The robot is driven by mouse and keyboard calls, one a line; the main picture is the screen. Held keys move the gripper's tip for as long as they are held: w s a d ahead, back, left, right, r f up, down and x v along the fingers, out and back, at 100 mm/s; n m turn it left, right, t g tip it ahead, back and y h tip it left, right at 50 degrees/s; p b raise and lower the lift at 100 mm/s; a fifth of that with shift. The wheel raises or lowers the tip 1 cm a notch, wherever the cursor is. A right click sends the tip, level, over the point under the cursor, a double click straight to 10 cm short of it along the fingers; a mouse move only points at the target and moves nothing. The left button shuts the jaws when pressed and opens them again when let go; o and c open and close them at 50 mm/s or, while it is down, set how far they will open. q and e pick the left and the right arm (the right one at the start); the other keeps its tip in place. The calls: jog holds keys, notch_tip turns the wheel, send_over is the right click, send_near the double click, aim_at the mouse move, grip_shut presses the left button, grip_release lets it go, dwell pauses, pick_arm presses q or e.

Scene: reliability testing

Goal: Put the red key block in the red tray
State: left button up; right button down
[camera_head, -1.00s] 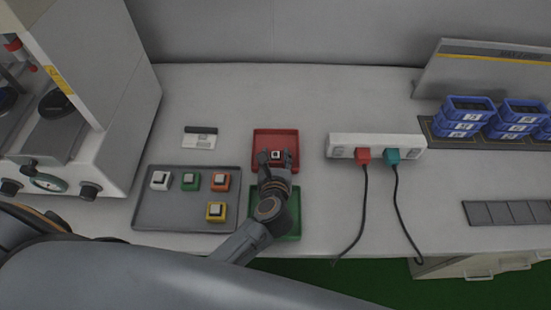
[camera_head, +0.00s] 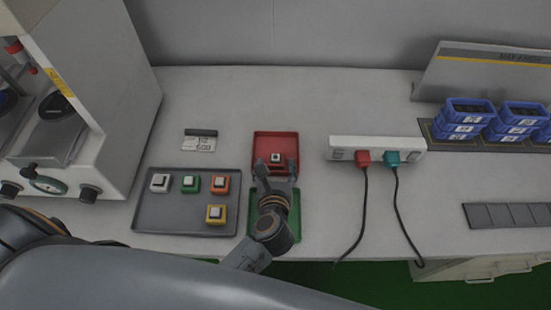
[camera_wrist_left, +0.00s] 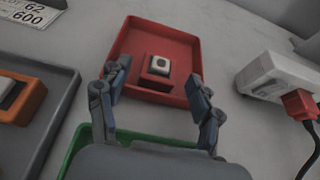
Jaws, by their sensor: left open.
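The red key block (camera_head: 276,160), with a white square top, sits inside the red tray (camera_head: 257,141). In the left wrist view the block (camera_wrist_left: 158,67) stands upright on the floor of the red tray (camera_wrist_left: 186,46), near its middle. My left gripper (camera_head: 276,171) is open and empty at the near side of the red tray. In the left wrist view the gripper's fingers (camera_wrist_left: 160,85) are spread apart to either side, nearer than the block and clear of it. My right gripper is not in view.
A green tray (camera_head: 294,222) lies under my left gripper. A grey tray (camera_head: 170,218) at left holds several key blocks. A white power strip (camera_head: 410,147) with red and teal plugs stands at right. Blue bins (camera_head: 468,112) are at far right. A machine (camera_head: 115,110) stands at left.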

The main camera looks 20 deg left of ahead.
pick_arm(q)
jog(key=v, duration=0.8)
jog(key=shift+s+r+b, duration=0.1)
jog(key=shift+s+b, duration=0.05)
jog(key=shift+b, duration=0.15)
